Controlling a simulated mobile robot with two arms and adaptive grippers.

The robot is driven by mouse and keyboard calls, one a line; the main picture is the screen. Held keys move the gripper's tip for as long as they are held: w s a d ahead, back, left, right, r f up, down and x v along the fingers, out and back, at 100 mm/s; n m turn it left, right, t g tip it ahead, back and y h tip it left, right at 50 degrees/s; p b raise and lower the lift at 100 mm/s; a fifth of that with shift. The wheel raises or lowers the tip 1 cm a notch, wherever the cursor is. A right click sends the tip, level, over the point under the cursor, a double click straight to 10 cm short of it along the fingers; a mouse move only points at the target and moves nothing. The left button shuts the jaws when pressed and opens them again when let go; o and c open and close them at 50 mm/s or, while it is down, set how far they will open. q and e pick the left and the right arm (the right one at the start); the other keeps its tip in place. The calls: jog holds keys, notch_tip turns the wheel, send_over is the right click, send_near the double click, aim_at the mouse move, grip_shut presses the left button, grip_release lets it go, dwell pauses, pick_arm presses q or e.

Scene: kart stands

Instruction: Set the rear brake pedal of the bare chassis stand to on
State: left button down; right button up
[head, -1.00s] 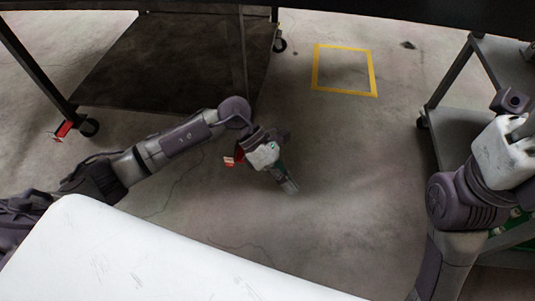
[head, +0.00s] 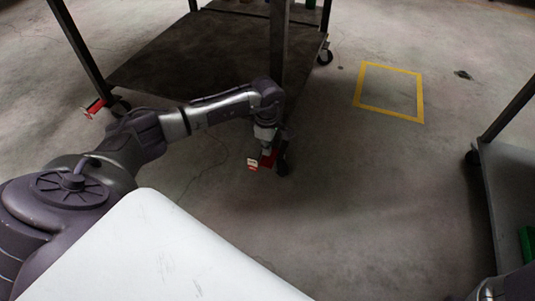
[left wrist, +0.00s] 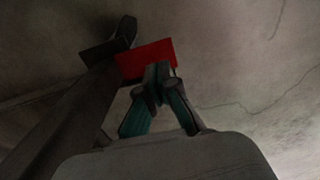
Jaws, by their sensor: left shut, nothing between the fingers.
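A dark stand with a flat lower shelf (head: 190,55) stands on casters at the upper left of the head view. A red brake pedal (head: 254,163) shows at its near right leg, beside a dark caster (head: 283,167). Another red pedal (head: 95,108) is at its left caster. My left gripper (head: 267,150) is shut and empty, right at the near right pedal. In the left wrist view the closed fingertips (left wrist: 157,72) overlap the red pedal plate (left wrist: 145,57); I cannot tell whether they touch. I cannot tell the pedal's setting. My right gripper is out of view.
A second grey stand (head: 510,190) is at the right edge, with a green thing (head: 528,243) on its shelf. A yellow square (head: 390,90) is marked on the floor. The concrete floor (head: 390,190) between the stands is clear.

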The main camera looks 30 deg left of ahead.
aim_at(266, 163)
pick_arm(q)
notch_tip(266, 163, down, 4)
jog(key=b, duration=0.2)
jog(key=shift+f+b, duration=0.15)
jog(key=shift+b, duration=0.15)
jog(key=shift+s, duration=0.1)
jog(key=shift+s+f+p, duration=0.15)
jog(key=shift+f+p, duration=0.4)
jog(key=shift+p, duration=0.15)
jog(key=shift+s+d+f+p, duration=0.1)
jog(key=shift+f+p, duration=0.2)
jog(key=shift+f, duration=0.9)
